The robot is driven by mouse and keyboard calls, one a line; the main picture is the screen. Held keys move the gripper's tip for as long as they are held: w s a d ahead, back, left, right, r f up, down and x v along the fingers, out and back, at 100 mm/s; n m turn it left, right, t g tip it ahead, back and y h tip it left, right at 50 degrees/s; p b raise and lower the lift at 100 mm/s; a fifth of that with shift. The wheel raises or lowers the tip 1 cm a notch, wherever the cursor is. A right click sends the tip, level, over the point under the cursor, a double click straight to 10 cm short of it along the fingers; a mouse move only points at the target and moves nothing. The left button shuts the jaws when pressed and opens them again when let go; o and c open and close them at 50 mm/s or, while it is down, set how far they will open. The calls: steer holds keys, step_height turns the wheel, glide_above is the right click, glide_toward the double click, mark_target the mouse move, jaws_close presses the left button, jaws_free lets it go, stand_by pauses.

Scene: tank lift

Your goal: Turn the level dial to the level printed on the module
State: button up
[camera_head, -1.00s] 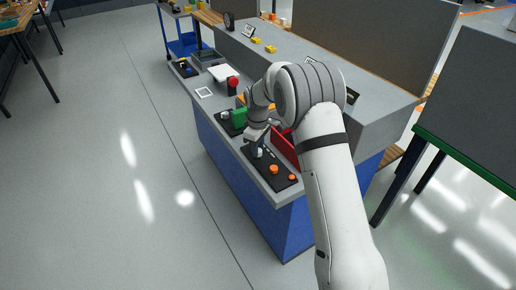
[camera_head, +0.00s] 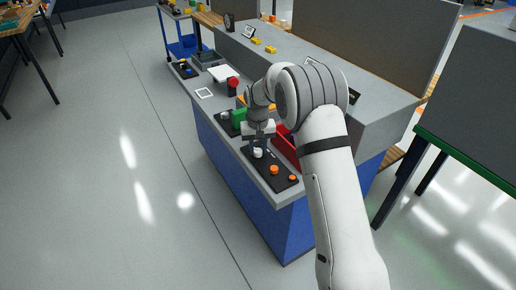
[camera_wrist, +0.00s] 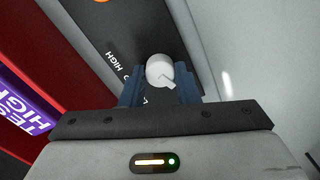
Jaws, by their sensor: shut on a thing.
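The level dial is a white round knob (camera_wrist: 158,69) with a small pointer tab, on a black panel (camera_wrist: 138,28). The tab points to the lower right in the wrist view. The panel's word HIGH shows left of the knob; other lettering is mostly hidden by my fingers. My gripper (camera_wrist: 159,84) has its two blue-grey fingers on either side of the knob, shut on it. In the head view the dial (camera_head: 258,153) is just under my gripper (camera_head: 259,143).
A red bin (camera_head: 287,150) stands right beside the panel. Orange knobs (camera_head: 274,169) sit farther along the panel. A green block (camera_head: 238,118) and a red button (camera_head: 233,82) are farther back on the grey bench. Open floor lies left.

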mark_target(258, 150)
steer(key=shift+m, duration=1.2)
steer(key=o, duration=1)
steer(key=shift+c, duration=0.2)
steer(key=shift+r, duration=3.95)
